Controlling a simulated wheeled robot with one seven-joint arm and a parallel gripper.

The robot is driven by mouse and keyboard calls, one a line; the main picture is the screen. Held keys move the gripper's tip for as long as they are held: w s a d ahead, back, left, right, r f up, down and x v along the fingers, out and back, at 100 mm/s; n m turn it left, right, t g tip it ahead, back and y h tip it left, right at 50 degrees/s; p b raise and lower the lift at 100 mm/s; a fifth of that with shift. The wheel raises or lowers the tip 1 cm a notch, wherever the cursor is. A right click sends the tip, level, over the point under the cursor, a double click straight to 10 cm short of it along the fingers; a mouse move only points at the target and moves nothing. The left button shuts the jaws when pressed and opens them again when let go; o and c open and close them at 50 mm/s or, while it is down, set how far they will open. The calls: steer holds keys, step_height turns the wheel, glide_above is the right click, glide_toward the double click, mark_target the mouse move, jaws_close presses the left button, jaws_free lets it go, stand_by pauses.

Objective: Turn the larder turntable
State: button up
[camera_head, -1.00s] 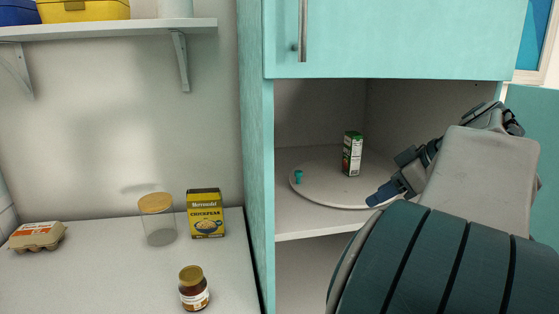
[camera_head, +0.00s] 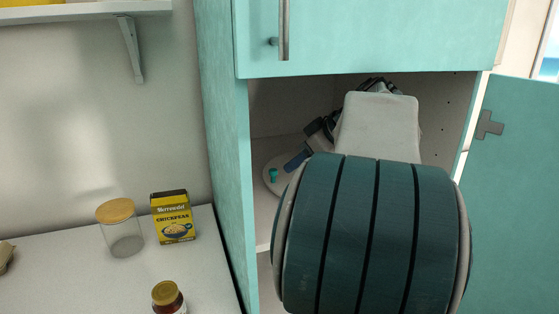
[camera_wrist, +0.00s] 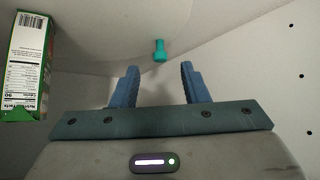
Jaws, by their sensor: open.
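The larder turntable (camera_head: 268,183) is a pale round disc on the cupboard shelf, mostly hidden behind my arm in the head view. A small teal peg (camera_head: 273,175) stands near its left rim. In the wrist view the teal peg (camera_wrist: 160,51) is ahead of my gripper (camera_wrist: 160,85), in line with the gap between the blue fingers and apart from them. My gripper is open and empty; the head view shows one blue finger (camera_head: 297,161) over the turntable. A green and white carton (camera_wrist: 27,62) is at the left in the wrist view; my arm hides it in the head view.
The teal cupboard's left side panel (camera_head: 223,150) and upper door (camera_head: 370,38) bound the opening. An open door (camera_head: 515,190) stands at the right. A glass jar (camera_head: 121,230), chickpea box (camera_head: 173,217) and brown jar (camera_head: 168,297) stand on the counter.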

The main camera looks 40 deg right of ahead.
mark_target(274, 171)
steer(key=x, duration=0.4)
steer(key=w+r+p+x, duration=0.1)
steer(key=x, duration=0.1)
steer(key=shift+w+a+f, duration=0.15)
steer(key=shift+a, duration=0.15)
jaws_close()
